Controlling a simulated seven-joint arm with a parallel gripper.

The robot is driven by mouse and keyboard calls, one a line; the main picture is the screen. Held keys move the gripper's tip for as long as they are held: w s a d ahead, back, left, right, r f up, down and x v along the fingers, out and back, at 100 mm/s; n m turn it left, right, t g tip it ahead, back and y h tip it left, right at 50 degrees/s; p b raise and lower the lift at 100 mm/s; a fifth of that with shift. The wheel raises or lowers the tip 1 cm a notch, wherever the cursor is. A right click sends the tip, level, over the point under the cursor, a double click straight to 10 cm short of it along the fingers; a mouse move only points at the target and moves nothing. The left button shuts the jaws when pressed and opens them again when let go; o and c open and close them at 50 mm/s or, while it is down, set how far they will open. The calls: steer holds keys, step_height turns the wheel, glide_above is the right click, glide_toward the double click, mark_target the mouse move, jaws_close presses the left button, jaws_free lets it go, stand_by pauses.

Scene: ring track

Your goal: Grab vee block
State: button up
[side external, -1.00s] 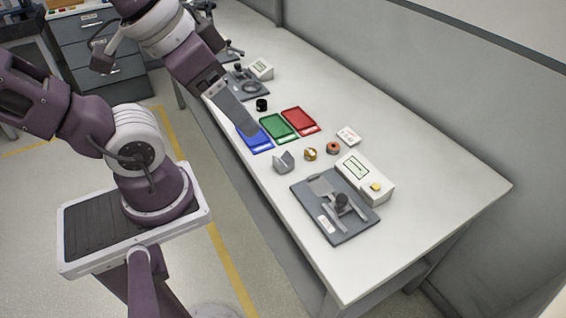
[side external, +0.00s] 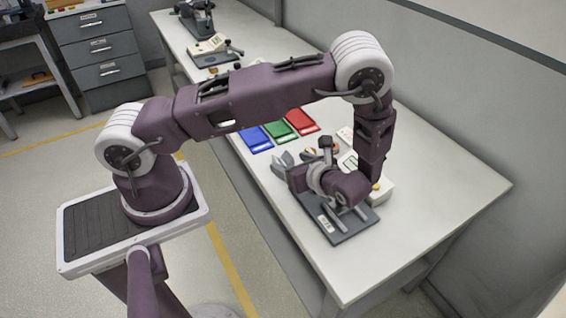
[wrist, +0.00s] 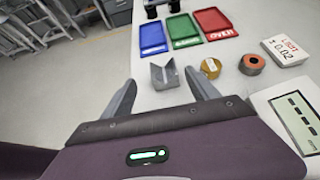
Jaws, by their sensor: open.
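The vee block (wrist: 165,75) is a small grey block with a V-shaped notch, standing on the white bench. In the wrist view it appears between and just beyond the tips of my gripper (wrist: 161,80), whose fingers are spread and empty. In the side external view, the vee block (side external: 281,164) is partly crowded by my gripper, which is low over the bench just to its right. The fingertips are hard to make out there. I see no contact between the fingers and the block.
A brass-coloured cylinder (wrist: 210,68) and a dark ring with an orange centre (wrist: 251,64) stand right of the block. Blue (wrist: 153,37), green (wrist: 184,30) and red (wrist: 215,23) trays lie behind. A display box (wrist: 292,112) and grey plate (side external: 350,226) are close to my arm.

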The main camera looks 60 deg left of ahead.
mark_target(283, 162)
steer(key=x, duration=0.6)
steer(key=shift+w+a+f, duration=0.1)
steer(key=shift+w+a, duration=0.2)
steer(key=shift+w, duration=0.05)
jaws_close()
